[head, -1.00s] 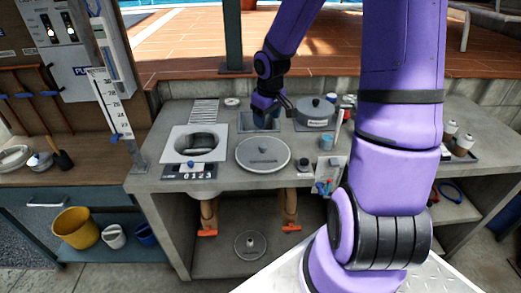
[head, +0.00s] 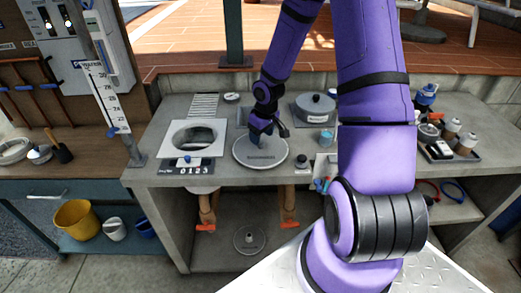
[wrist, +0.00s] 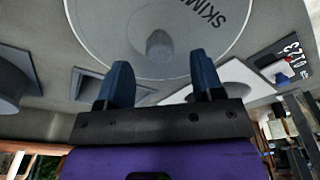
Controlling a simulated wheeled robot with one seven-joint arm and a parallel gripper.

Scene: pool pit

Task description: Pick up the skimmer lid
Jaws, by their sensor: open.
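The skimmer lid (head: 270,157) is a round, light grey disc lying flat on the grey bench. In the wrist view the lid (wrist: 215,50) fills the top middle, with dark letters beginning "SKIM" and a round grey knob (wrist: 159,45) at its middle. My gripper (head: 262,136) is over the lid's far side in the head view and partly hides the knob. In the wrist view my gripper (wrist: 165,85) has two blue fingers spread apart, with nothing between them. The fingertips point at the knob and stop short of it.
A white square frame with a round opening (head: 219,135) is left of the lid, with a number counter (head: 184,168) in front. A grey lidded pot (head: 314,108) stands behind right. A small blue-topped cup (head: 326,138) and a tray with bottles (head: 462,150) are farther right.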

